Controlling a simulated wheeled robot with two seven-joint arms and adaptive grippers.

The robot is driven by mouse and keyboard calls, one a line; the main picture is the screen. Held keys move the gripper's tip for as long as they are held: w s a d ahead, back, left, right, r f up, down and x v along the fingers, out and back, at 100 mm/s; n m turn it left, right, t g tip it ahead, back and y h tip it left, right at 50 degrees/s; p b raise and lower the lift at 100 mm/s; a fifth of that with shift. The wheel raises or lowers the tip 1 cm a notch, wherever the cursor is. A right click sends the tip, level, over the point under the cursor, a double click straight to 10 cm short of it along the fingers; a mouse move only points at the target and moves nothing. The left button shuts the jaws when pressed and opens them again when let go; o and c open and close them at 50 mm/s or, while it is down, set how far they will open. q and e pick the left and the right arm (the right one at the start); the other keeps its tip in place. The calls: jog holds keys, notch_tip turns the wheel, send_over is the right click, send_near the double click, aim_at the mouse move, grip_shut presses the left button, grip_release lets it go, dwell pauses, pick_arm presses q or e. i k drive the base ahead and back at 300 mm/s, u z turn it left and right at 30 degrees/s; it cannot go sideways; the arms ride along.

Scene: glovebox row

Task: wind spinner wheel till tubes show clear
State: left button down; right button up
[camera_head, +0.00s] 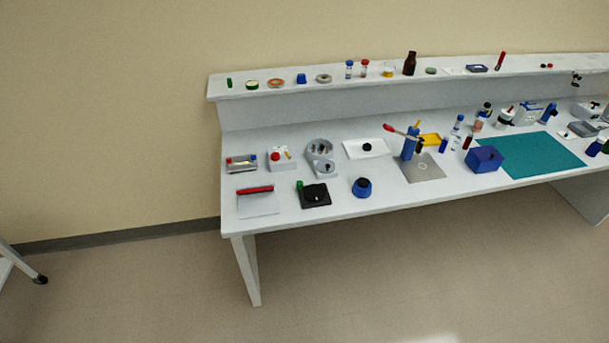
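A white bench (345,207) stands to the right of centre, seen from some distance. On its left part is a grey device (319,146) with a round ring-like top, small dark items in it and a smaller round part in front. It may be the spinner with its wheel, but I cannot tell for certain. Any tubes in it are too small to tell clear from cloudy. A black square device (314,195) with a round dark disc and a green part lies in front of it. Neither of my grippers shows in this view.
A blue round pot with a dark top (362,187), a blue press with a red handle (409,145), a blue box (484,159) and a teal mat (545,155) lie rightward. The back shelf (290,90) holds small bottles. Floor before the bench (400,270) is clear.

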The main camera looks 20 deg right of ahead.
aim_at(326, 163)
jog(key=z, duration=0.6)
jog(key=i, duration=0.85)
jog(key=z, duration=0.2)
